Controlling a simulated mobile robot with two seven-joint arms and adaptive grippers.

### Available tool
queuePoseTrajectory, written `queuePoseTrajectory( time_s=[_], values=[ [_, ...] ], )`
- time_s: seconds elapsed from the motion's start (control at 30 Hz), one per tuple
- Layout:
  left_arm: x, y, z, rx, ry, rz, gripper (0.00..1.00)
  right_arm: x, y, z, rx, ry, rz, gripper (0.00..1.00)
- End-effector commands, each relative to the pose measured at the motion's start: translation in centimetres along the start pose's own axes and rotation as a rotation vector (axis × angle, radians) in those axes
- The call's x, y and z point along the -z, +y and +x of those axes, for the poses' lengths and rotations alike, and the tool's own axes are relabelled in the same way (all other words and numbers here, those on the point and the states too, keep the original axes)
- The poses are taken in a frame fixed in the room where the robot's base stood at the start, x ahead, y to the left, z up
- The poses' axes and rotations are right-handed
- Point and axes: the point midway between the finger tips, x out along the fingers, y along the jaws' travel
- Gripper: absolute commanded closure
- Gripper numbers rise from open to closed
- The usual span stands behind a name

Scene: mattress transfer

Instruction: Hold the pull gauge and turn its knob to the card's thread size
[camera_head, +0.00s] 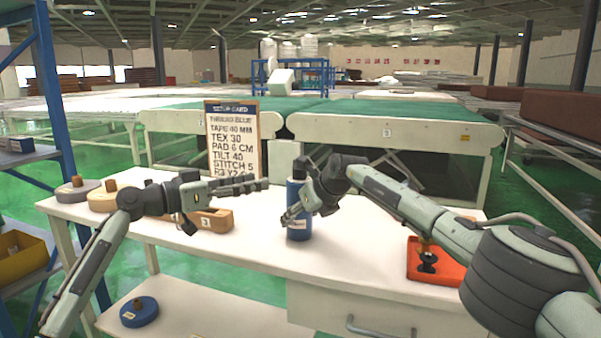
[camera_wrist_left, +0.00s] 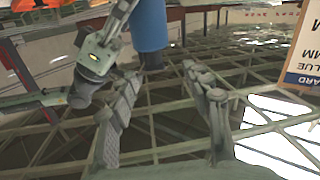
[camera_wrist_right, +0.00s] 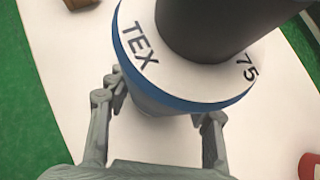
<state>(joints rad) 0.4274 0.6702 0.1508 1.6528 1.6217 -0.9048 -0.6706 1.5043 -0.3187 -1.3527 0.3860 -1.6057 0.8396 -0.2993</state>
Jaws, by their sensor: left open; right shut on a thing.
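The pull gauge (camera_head: 298,228) is a blue cylinder with a dark knob on top, upright at the white table. I cannot tell whether its base touches the tabletop. My right gripper (camera_head: 293,212) is shut on its body from the right. In the right wrist view the gauge's white dial (camera_wrist_right: 140,72) shows "TEX" and "75" beside the dark knob (camera_wrist_right: 205,25). My left gripper (camera_head: 264,185) is open and empty, left of the gauge; the gauge's blue body (camera_wrist_left: 148,25) shows beyond its fingers. The setup card (camera_head: 232,140) stands behind and reads "TEX 30".
On the white table (camera_head: 265,257), round spools (camera_head: 75,190) and a wooden block (camera_head: 215,220) sit at the left. An orange tray (camera_head: 428,270) with a black-knobbed item is at the right. A blue disc (camera_head: 139,311) lies on the lower shelf.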

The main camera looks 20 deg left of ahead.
Motion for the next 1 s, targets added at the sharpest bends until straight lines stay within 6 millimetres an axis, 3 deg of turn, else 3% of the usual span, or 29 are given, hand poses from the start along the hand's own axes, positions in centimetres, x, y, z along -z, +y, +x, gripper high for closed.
queuePoseTrajectory(
  time_s=[0.1, 0.27, 0.7, 1.0],
  values=[
    [0.4, 1.3, 0.7, -0.007, 0.019, 0.082, 0.51, -0.2, 0.0, -0.1, 0.000, -0.004, -0.001, 1.00],
    [0.6, 1.5, 2.3, -0.008, 0.026, 0.100, 0.51, -0.2, 0.0, -0.1, 0.000, -0.004, -0.001, 1.00],
    [0.8, 1.5, 10.5, -0.008, 0.025, 0.096, 0.51, -0.2, 0.0, -0.1, 0.000, -0.004, -0.001, 1.00],
    [0.8, 1.5, 12.6, -0.007, 0.022, 0.097, 0.51, -0.2, 0.0, -0.1, 0.000, -0.004, -0.001, 1.00]
  ],
)
